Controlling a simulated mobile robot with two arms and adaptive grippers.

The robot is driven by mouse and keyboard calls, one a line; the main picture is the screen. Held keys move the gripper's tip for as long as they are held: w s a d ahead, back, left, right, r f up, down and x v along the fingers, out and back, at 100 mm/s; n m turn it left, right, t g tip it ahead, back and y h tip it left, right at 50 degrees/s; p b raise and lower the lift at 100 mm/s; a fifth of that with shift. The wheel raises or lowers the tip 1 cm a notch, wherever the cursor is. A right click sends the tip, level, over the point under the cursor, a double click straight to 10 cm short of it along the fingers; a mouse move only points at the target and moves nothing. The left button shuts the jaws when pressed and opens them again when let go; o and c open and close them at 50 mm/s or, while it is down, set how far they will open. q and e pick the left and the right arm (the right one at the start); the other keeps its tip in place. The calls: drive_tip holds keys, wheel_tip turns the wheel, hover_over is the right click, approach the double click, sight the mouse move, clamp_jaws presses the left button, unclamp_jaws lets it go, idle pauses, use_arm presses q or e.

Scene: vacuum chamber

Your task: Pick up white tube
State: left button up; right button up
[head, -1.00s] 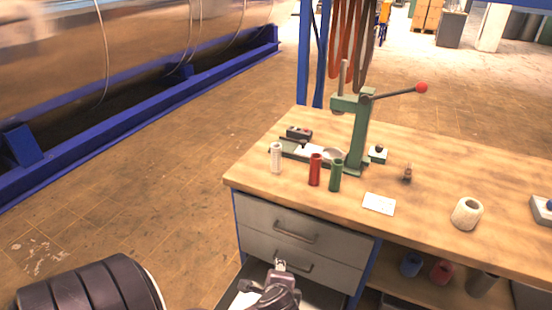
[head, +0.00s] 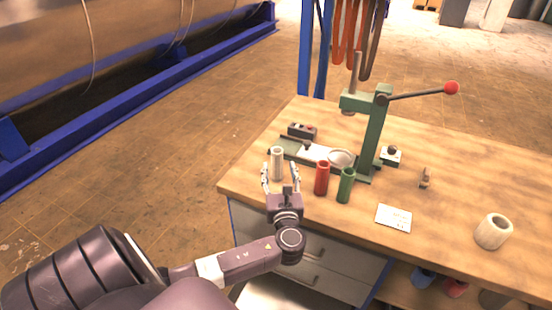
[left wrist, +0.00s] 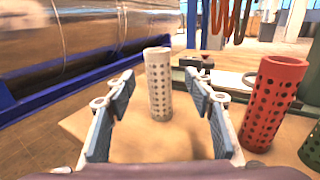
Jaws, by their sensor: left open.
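The white tube (head: 277,162) stands upright near the front left corner of the wooden workbench (head: 455,215). It is perforated and also shows in the left wrist view (left wrist: 158,84), centred between the fingers and a little beyond the fingertips. My left gripper (head: 280,178) is open, its two fingers pointing at the tube from the near side. In the left wrist view the open fingers (left wrist: 162,92) have nothing between their pads. My right gripper is not in view.
A red tube (head: 322,178) and a green tube (head: 346,186) stand right of the white one. A green lever press (head: 374,135) stands behind them. A white card (head: 394,217) and a thick white roll (head: 493,231) lie farther right.

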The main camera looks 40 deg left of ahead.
sight(277, 163)
use_arm(q)
drive_tip(key=x, duration=0.2)
drive_tip(key=shift+w+a+r+p, duration=0.15)
drive_tip(key=shift+w+a+p, duration=0.05)
drive_tip(key=shift+a+p, duration=0.15)
drive_tip(key=shift+f+x, duration=0.25)
drive_tip(key=shift+x, duration=0.9)
drive_tip(key=shift+w+a, duration=0.25)
drive_tip(key=shift+a, duration=0.1)
drive_tip(key=shift+f, duration=0.1)
drive_tip(key=c, duration=1.2)
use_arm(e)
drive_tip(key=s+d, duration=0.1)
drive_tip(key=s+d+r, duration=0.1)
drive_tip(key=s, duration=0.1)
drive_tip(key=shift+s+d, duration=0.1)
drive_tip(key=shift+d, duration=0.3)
